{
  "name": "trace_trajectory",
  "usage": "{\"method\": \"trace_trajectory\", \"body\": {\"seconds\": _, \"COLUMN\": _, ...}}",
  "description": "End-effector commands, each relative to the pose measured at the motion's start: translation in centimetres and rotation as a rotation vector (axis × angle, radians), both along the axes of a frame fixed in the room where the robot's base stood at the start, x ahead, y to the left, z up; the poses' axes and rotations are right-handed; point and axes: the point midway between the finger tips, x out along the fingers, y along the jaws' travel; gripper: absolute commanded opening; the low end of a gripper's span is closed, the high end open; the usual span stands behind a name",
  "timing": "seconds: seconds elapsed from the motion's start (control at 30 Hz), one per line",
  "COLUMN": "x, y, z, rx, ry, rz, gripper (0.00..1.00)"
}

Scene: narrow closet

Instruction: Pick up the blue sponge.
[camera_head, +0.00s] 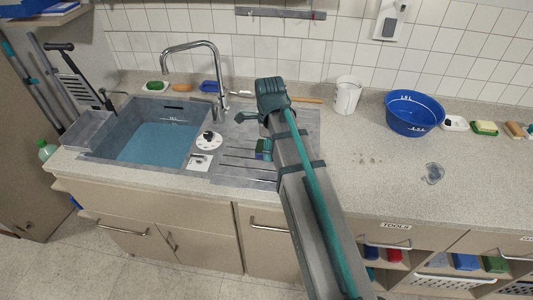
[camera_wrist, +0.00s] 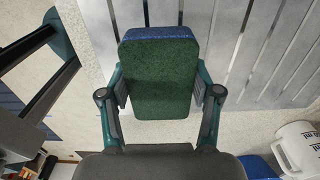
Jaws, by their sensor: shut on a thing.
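The blue sponge (camera_wrist: 158,78) is between the two fingers of my gripper (camera_wrist: 160,95) in the wrist view. Its green scouring face is turned to the camera, and a blue strip shows along its top edge. The fingers press on its left and right sides. In the head view my gripper (camera_head: 264,149) is over the ribbed drainboard (camera_head: 232,165) right of the sink, mostly hidden by my arm. I cannot tell from these views how far the sponge is above the drainboard.
The sink (camera_head: 160,140) and its tall tap (camera_head: 195,48) are to the left. Several small items line the back edge, including a blue one (camera_head: 209,87). The right front counter is largely clear.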

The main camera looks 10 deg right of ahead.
Motion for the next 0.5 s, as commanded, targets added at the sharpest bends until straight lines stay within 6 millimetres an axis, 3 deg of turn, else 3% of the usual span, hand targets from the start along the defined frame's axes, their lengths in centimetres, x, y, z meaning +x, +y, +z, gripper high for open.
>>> {"method": "trace_trajectory", "body": {"seconds": 0.13, "x": -2.5, "y": -0.2, "z": 2.5, "rx": 0.000, "ry": -0.004, "rz": 0.000, "gripper": 0.48}}
{"method": "trace_trajectory", "body": {"seconds": 0.3, "x": -6.5, "y": -0.6, "z": 4.0, "rx": 0.000, "ry": -0.003, "rz": -0.001, "gripper": 0.48}}
{"method": "trace_trajectory", "body": {"seconds": 0.5, "x": -9.4, "y": -0.9, "z": 5.4, "rx": 0.001, "ry": -0.001, "rz": -0.001, "gripper": 0.48}}
